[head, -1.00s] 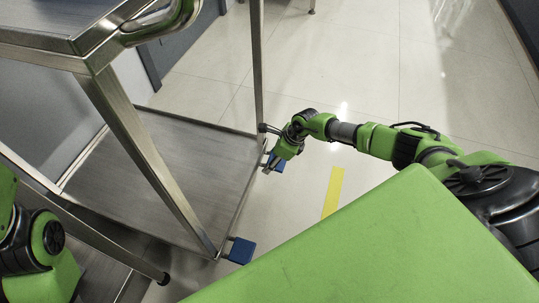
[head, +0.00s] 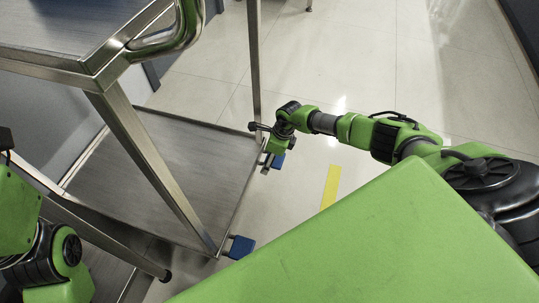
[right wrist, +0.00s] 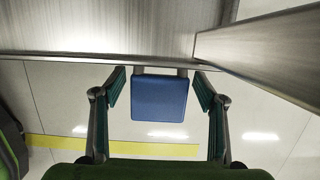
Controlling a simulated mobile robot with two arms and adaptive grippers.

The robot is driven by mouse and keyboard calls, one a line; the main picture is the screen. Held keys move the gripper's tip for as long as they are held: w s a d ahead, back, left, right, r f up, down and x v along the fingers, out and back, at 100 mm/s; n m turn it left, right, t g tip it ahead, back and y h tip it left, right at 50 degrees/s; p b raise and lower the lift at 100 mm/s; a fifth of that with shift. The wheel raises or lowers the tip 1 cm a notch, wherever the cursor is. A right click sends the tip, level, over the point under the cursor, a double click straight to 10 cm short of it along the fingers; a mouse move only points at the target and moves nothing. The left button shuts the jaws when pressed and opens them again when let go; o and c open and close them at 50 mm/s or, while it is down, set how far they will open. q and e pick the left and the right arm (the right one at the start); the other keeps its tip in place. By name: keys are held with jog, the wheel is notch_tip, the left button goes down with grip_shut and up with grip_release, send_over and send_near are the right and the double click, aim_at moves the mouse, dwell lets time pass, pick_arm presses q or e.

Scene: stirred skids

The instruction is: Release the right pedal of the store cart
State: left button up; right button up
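The store cart (head: 150,165) is a brushed-metal frame with a low shelf on the left in the head view. Two blue pedals stick out from its lower edge: a nearer one (head: 239,248) and a farther one (head: 279,160). My right gripper (head: 270,158) is low at the farther pedal and partly hides it. In the right wrist view, that blue pedal (right wrist: 159,98) lies between the spread fingers of my right gripper (right wrist: 160,88), with gaps on both sides. My left arm shows at the left edge, but its fingers do not.
A slanted metal post (right wrist: 262,50) of the cart stands close to the right finger in the right wrist view. A yellow floor stripe (head: 330,187) lies right of the cart.

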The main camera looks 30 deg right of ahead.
aim_at(278, 159)
jog(key=shift+r, duration=0.1)
jog(key=v, duration=1.1)
jog(key=shift+r, duration=0.4)
jog(key=shift+s+d, duration=0.1)
